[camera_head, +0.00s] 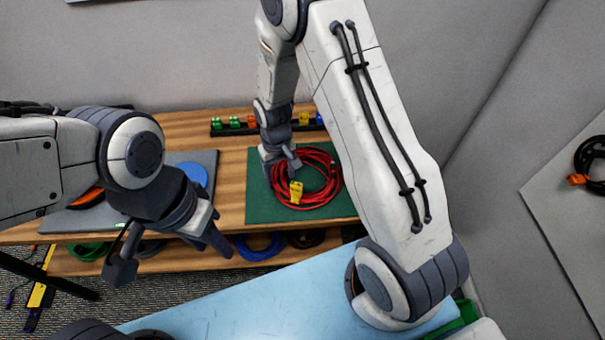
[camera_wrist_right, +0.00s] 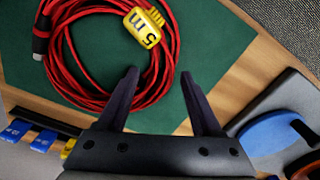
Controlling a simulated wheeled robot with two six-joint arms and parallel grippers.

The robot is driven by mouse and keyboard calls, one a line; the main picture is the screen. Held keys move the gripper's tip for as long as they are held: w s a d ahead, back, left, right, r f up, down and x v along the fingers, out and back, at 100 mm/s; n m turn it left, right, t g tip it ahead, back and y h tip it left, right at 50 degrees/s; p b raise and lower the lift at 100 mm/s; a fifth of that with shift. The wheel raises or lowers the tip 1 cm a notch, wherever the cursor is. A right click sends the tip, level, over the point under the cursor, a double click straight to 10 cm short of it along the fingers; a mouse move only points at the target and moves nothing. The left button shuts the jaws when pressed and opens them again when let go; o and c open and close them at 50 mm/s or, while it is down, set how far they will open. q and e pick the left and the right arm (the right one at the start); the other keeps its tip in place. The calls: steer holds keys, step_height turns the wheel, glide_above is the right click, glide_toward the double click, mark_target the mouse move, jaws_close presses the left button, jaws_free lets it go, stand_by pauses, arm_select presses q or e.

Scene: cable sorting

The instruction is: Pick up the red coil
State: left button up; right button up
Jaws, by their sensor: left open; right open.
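The red coil (camera_head: 322,180) lies on a green mat (camera_head: 262,212) on the wooden table, with a yellow tag (camera_head: 295,192) at its lower left. In the right wrist view the coil (camera_wrist_right: 72,82) fills the upper left, and its yellow tag (camera_wrist_right: 146,28) reads "5 m". My right gripper (camera_head: 280,172) is open at the coil's left side. In the right wrist view the right gripper (camera_wrist_right: 160,74) points at the mat, with its left fingertip beside or over the coil's edge. I cannot tell whether it touches. My left gripper (camera_head: 175,256) is open and empty in front of the table.
A black rack (camera_head: 220,131) with coloured pieces stands behind the green mat. A blue coil (camera_head: 259,247) sits on the lower shelf. A light blue surface (camera_head: 270,305) is in front.

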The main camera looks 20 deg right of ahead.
steer(key=shift+f, duration=1.45)
jaws_close()
